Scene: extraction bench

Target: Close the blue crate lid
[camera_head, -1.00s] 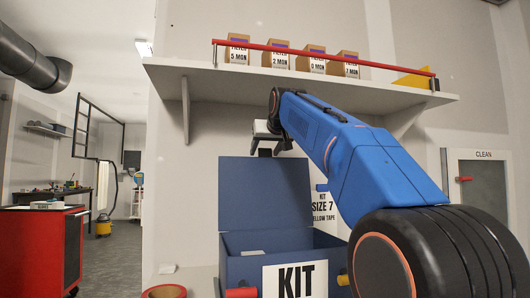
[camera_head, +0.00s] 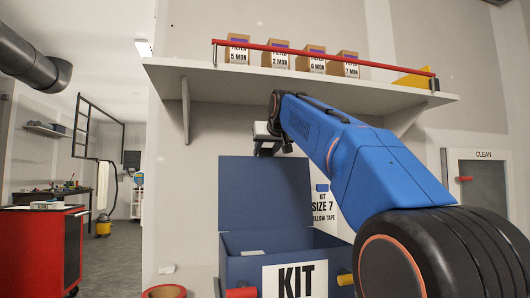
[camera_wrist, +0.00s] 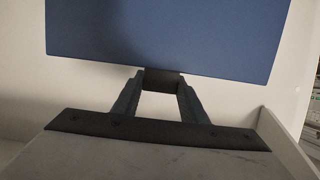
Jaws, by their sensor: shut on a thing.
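The blue crate (camera_head: 290,241) stands on the bench with its lid (camera_head: 262,192) open and upright at the back. A white label reading KIT (camera_head: 294,280) is on its front. My gripper (camera_head: 267,149) is at the lid's top edge. In the wrist view my gripper (camera_wrist: 161,82) has its two fingers on either side of a dark tab-like piece at the edge of the blue lid (camera_wrist: 165,42). It is shut on that edge piece. The fine contact is dark and hard to see.
A shelf (camera_head: 300,83) with a red rail and several small boxes (camera_head: 283,57) is just above my arm. A red tape roll (camera_head: 164,292) lies left of the crate. A red handle (camera_head: 241,293) and a yellow knob (camera_head: 344,280) are at the crate's front.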

